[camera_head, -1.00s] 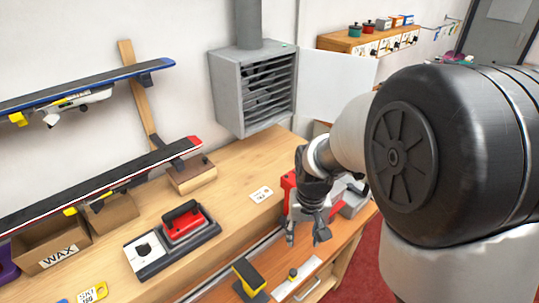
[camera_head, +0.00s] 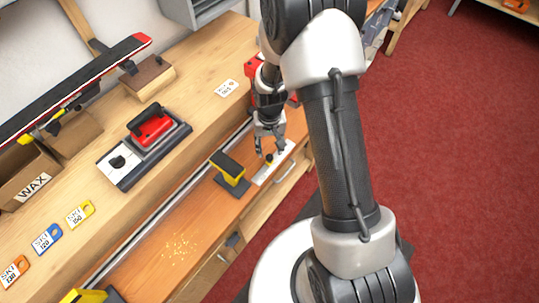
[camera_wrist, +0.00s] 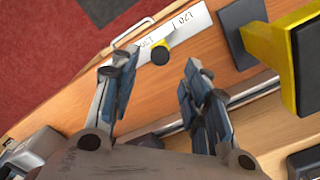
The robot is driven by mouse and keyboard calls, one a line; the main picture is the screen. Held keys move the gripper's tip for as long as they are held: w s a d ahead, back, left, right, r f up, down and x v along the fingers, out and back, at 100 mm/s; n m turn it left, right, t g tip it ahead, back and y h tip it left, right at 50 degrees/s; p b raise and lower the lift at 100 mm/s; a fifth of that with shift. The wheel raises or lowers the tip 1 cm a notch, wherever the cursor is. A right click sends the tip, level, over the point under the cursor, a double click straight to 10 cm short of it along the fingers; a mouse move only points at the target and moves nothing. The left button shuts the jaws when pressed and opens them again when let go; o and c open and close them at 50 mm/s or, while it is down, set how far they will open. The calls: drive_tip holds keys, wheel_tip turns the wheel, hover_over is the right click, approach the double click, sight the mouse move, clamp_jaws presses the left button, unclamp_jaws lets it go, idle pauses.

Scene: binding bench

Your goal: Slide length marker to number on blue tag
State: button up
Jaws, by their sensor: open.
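The blue tag (camera_head: 47,239) lies on the wooden bench at the lower left and appears to read SKI 120. The length marker is a small knob with a yellow stem and dark cap (camera_head: 269,159), on a white scale strip (camera_head: 266,174) on the orange-brown ledge. In the wrist view the marker (camera_wrist: 160,54) shows just ahead of the fingertips, on the strip (camera_wrist: 187,28), whose printed numbers are partly covered. My gripper (camera_head: 270,149) is open over the strip, its fingers (camera_wrist: 150,75) apart on either side of the marker's line, with no contact visible.
A yellow-and-black clamp (camera_head: 231,170) stands close left of the strip; it is at the right in the wrist view (camera_wrist: 290,50). A yellow tag (camera_head: 80,214) and an orange tag (camera_head: 13,271) flank the blue one.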

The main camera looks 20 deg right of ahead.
sight(269, 157)
wheel_tip(269, 157, down, 6)
drive_tip(key=shift+r+b, duration=0.15)
drive_tip(key=shift+b, duration=0.35)
drive_tip(key=shift+c, duration=0.4)
clamp_jaws()
